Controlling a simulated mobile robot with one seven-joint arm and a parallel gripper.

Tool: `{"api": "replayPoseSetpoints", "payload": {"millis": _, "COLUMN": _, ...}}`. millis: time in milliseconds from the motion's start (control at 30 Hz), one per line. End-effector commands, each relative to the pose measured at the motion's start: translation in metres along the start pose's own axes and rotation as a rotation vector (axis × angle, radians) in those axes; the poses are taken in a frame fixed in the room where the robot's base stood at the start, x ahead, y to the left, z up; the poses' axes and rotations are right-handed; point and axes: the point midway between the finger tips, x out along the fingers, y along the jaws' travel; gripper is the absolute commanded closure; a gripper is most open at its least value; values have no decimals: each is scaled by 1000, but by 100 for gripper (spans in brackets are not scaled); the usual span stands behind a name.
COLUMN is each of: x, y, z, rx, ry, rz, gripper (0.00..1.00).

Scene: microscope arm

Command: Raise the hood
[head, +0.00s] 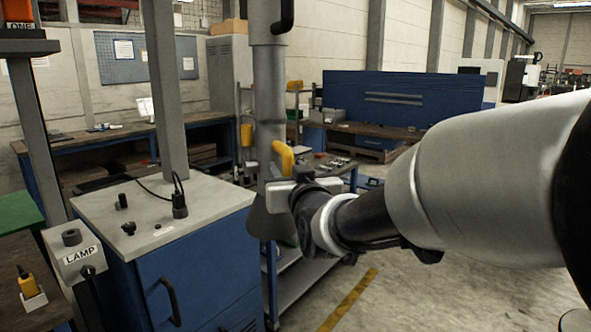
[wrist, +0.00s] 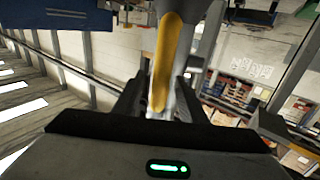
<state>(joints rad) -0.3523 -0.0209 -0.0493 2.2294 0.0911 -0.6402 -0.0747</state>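The hood (head: 268,222) is a grey cone at the lower end of a vertical grey pipe (head: 269,95), partly hidden behind my gripper. A yellow curved handle (head: 283,157) sticks out from the pipe above the cone. My gripper (head: 280,187) is at the handle's lower end, in front of the pipe. In the wrist view the yellow handle (wrist: 167,60) runs down to between my two dark fingers (wrist: 160,100). The fingers stand apart, with a pale gap beside the handle, so I see no firm grip.
A blue cabinet with a pale top (head: 155,215) and a post stands close on the left. A box marked LAMP (head: 78,255) is at its near side. A metal cart (head: 305,275) stands behind my gripper. The floor (head: 430,290) at right is open.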

Motion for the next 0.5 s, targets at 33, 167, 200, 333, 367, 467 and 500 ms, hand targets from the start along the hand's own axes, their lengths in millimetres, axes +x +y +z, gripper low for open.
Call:
{"api": "replayPoseSetpoints", "payload": {"millis": 33, "x": 1, "y": 0, "z": 0, "rx": 0, "ry": 0, "rz": 0, "gripper": 62}}
{"api": "replayPoseSetpoints", "payload": {"millis": 167, "x": 2, "y": 0, "z": 0, "rx": 0, "ry": 0, "rz": 0, "gripper": 62}}
{"api": "replayPoseSetpoints", "payload": {"millis": 200, "x": 2, "y": 0, "z": 0, "rx": 0, "ry": 0, "rz": 0, "gripper": 62}}
{"api": "replayPoseSetpoints", "payload": {"millis": 333, "x": 1, "y": 0, "z": 0, "rx": 0, "ry": 0, "rz": 0, "gripper": 72}}
{"api": "replayPoseSetpoints", "payload": {"millis": 367, "x": 1, "y": 0, "z": 0, "rx": 0, "ry": 0, "rz": 0, "gripper": 77}}
{"api": "replayPoseSetpoints", "payload": {"millis": 467, "x": 1, "y": 0, "z": 0, "rx": 0, "ry": 0, "rz": 0, "gripper": 94}}
{"api": "replayPoseSetpoints", "payload": {"millis": 500, "x": 1, "y": 0, "z": 0, "rx": 0, "ry": 0, "rz": 0, "gripper": 100}}
